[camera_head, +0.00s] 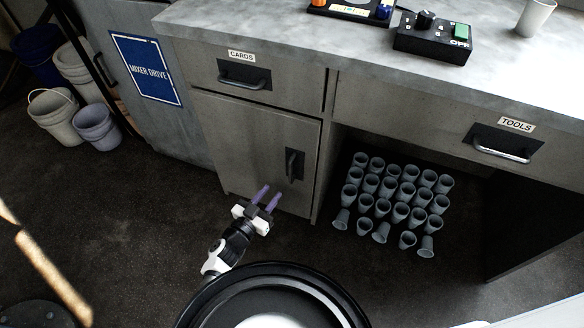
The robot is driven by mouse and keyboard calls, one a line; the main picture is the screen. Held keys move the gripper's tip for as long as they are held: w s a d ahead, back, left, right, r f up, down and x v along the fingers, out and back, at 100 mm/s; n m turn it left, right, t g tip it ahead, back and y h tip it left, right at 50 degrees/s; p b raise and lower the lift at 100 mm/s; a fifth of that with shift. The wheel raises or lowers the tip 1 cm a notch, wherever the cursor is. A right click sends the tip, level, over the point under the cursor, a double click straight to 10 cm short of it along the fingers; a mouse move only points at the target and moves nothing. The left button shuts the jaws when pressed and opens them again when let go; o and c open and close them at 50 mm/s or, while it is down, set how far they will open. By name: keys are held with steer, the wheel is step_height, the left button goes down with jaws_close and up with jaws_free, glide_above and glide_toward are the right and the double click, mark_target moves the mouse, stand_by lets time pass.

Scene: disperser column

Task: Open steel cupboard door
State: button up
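The steel cupboard door (251,147) is the grey panel below the drawer marked CARDS. It looks shut, flush with the cabinet front. Its dark upright handle (292,165) is near the door's right edge. My gripper (267,198) is below and to the left of the handle in the picture, in front of the door's lower part. Its two purple fingers are apart with nothing between them. They look clear of the handle; whether they touch the door I cannot tell.
Several grey cups (395,200) stand on the floor in the open bay right of the door. The TOOLS drawer (470,135) is above them. Buckets (97,127) stand at the left beside the MIXER DRIVE panel (146,69). The floor left of my gripper is clear.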

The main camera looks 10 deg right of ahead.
mark_target(291, 169)
steer(key=x, duration=1.2)
steer(key=shift+c, duration=0.2)
jaws_close()
